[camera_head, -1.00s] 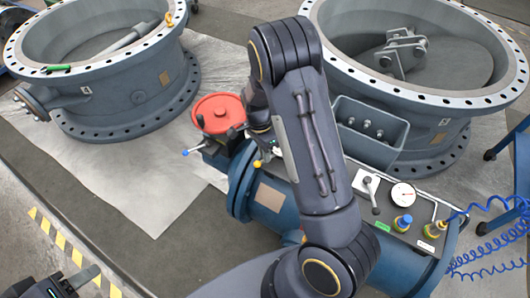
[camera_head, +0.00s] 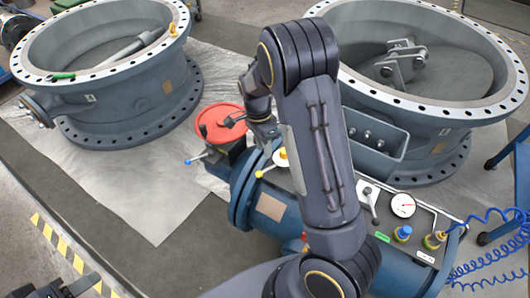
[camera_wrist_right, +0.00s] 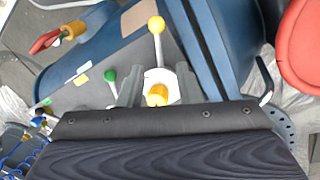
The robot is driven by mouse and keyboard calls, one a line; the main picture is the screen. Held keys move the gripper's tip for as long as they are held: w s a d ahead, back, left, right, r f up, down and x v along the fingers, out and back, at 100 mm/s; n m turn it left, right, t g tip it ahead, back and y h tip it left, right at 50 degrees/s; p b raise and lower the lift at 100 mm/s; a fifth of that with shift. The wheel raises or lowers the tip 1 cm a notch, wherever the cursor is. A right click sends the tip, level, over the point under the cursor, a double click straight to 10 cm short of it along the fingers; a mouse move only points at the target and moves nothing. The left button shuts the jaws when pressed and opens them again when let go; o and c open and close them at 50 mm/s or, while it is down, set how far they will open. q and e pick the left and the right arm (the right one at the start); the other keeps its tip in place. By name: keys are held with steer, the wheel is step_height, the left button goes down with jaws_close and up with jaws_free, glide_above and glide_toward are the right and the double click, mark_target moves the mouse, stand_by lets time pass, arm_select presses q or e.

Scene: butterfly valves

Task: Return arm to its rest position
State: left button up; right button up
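My right arm reaches over the middle of the blue pipe assembly (camera_head: 270,205). My right gripper (camera_head: 268,132) is beside the red handwheel (camera_head: 219,123), just above a small valve with a yellow-tipped lever (camera_head: 276,160). In the wrist view, the gripper's two grey fingers (camera_wrist_right: 160,78) are spread apart. The yellow-balled lever (camera_wrist_right: 156,27) and its white plate show between and beyond them, and nothing looks clamped. The red handwheel (camera_wrist_right: 300,42) is at the right edge there. My left gripper (camera_head: 68,288) is only partly in view at the bottom left; its fingers are unclear.
Two large grey flanged valve bodies stand at the back left (camera_head: 125,92) and back right (camera_head: 420,130). The pipe assembly carries a blue-tipped lever (camera_head: 197,158), a gauge (camera_head: 402,204) and coiled blue hoses (camera_head: 485,262). The floor sheet (camera_head: 150,200) at left is clear.

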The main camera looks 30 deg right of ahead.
steer(key=shift+r, duration=0.25)
stand_by(0.3)
steer(key=s+a+r+n+t+y, duration=0.4)
steer(key=s+r+n, duration=0.3)
steer(key=s+r, duration=0.45)
steer(key=s+a+r+n+t, duration=0.4)
steer(key=s+r+n, duration=0.1)
steer(key=s+n, duration=0.45)
step_height(320, 180, up, 13)
steer(key=s+p, duration=0.1)
steer(key=p, duration=1.2)
steer(key=shift+d, duration=0.1)
